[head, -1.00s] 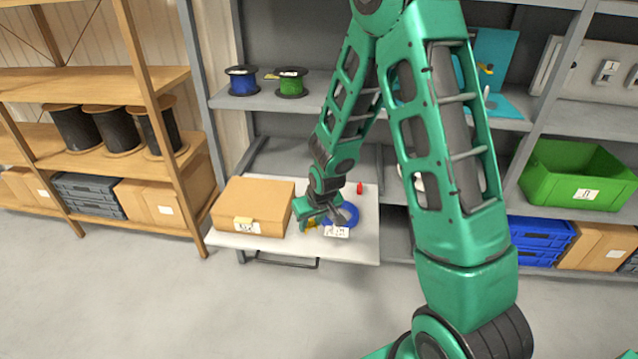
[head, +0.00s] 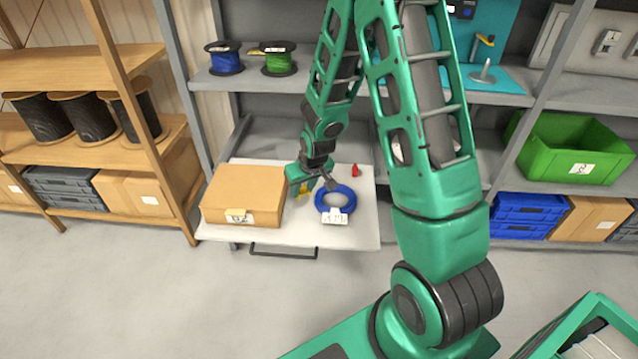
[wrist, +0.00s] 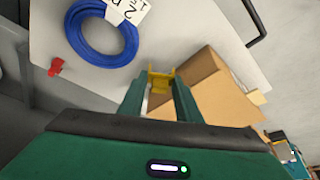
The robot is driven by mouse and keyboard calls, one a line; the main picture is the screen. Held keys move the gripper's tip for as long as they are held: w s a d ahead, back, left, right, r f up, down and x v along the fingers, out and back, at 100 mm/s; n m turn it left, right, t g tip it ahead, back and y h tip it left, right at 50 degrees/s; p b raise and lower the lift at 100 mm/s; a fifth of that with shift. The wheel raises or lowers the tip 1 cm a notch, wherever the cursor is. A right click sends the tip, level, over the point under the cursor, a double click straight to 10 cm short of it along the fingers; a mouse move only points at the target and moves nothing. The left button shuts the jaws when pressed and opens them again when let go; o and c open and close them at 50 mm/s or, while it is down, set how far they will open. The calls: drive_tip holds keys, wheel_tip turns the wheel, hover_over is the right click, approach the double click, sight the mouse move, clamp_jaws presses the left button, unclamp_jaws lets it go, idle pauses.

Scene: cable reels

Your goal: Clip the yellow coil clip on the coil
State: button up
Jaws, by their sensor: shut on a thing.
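The coil is a blue ring of cable (head: 350,203) with a white paper tag. It lies flat on the white pull-out shelf (head: 290,232). In the wrist view the coil (wrist: 72,34) is at the upper left, apart from my gripper. My gripper (wrist: 160,88) is shut on the yellow coil clip (wrist: 161,77), which sits between the fingertips. In the head view my gripper (head: 304,184) is just left of the coil, between it and the cardboard box, and partly hides the clip (head: 303,188). The clip's height above the shelf is hard to judge.
The cardboard box (head: 242,193) stands close on the left of my gripper. A small red object (head: 354,170) lies behind the coil. The shelf's front right part is clear. Blue and green reels (head: 278,60) stand on the shelf above; a green bin (head: 570,150) is at right.

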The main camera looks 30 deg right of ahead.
hover_over(319, 201)
drive_tip(key=shift+s+a+f+m, duration=0.15)
drive_tip(key=shift+s+f+m, duration=0.15)
drive_tip(key=shift+s+f, duration=0.25)
drive_tip(key=shift+f, duration=2.3)
drive_tip(key=shift+f, duration=1.2)
drive_tip(key=shift+s+f, duration=0.1)
drive_tip(key=shift+f, duration=0.2)
drive_tip(key=shift+c, duration=0.4)
drive_tip(key=o, duration=1.2)
drive_tip(key=shift+c, duration=0.2)
drive_tip(key=o, duration=0.3)
drive_tip(key=shift+w, duration=0.2)
drive_tip(key=shift+r, duration=3.55)
